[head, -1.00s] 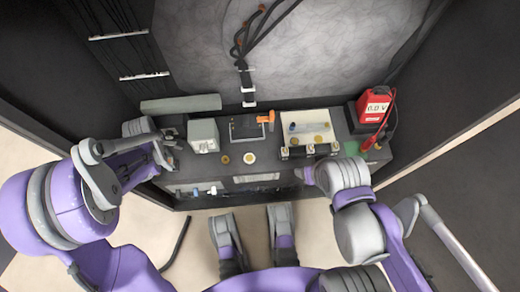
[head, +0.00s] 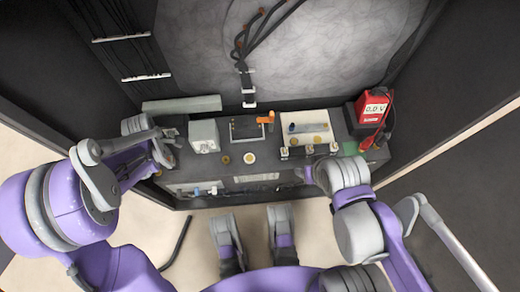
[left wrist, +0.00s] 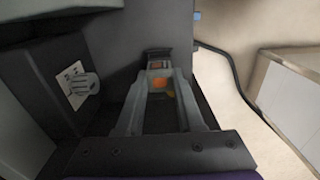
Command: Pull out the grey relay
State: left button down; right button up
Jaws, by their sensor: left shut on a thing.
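My left gripper (head: 170,150) is at the left end of the dark bench. In the left wrist view, its two fingers (left wrist: 160,88) close on a small dark grey block with an orange face, which I take to be the grey relay (left wrist: 157,56). In the head view the relay cannot be made out clearly beside the gripper and wrist. Whether it is still seated in a socket is not clear. My right gripper (head: 307,174) is at the front edge of the bench, mostly hidden by its own wrist, and its jaws cannot be read.
A light grey box (head: 204,135) stands just right of my left gripper. Farther right are a dark unit with an orange lever (head: 265,117), a cream board (head: 307,127) and a red meter (head: 373,106). Dark walls close in both sides.

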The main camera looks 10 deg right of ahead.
pick_arm(q)
jog(key=shift+r+p, duration=0.65)
jog(key=shift+r, duration=0.55)
